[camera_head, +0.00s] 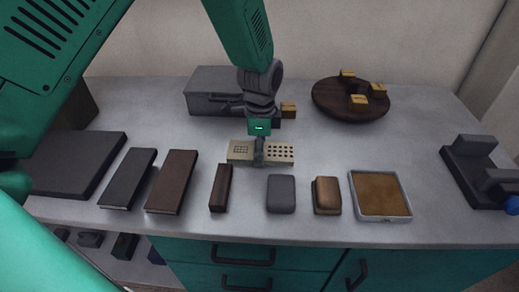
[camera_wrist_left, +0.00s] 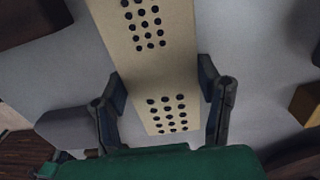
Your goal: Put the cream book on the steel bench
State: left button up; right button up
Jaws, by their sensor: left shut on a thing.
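The cream book (camera_head: 280,151) is a flat, pale, oblong thing with rows of dark dots. It lies crosswise at the middle of the grey bench top (camera_head: 330,145), which I take for the steel bench. My left gripper (camera_head: 259,152) reaches down from above and is shut across the book's middle. In the left wrist view the book (camera_wrist_left: 150,70) runs between the two dark fingers of the gripper (camera_wrist_left: 163,108). I cannot tell whether the book touches the bench top or hangs just over it. My right gripper is not in view.
In front lie a black book (camera_head: 128,178), a brown book (camera_head: 172,181), a narrow dark brown block (camera_head: 220,187), a grey block (camera_head: 281,193), a tan block (camera_head: 326,195) and a framed tray (camera_head: 380,215). Behind stand a grey box (camera_head: 212,82) and a round dark board (camera_head: 330,100).

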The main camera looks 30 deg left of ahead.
pick_arm(q)
jog(key=shift+r, duration=0.1)
jog(key=shift+a, duration=0.15)
jog(key=o, duration=1.3)
jog(key=shift+a+f, duration=0.2)
jog(key=shift+a, duration=0.35)
jog(key=shift+d+r, duration=0.1)
jog(key=shift+d, duration=0.05)
jog(key=r, duration=0.4)
jog(key=d+r+p, duration=0.1)
jog(key=r, duration=0.1)
jog(key=shift+r, duration=0.25)
jog(key=r, duration=0.3)
jog(key=r+p, duration=0.1)
jog(key=r, duration=0.1)
jog(key=shift+a+r, duration=0.25)
jog(key=shift+r, duration=0.05)
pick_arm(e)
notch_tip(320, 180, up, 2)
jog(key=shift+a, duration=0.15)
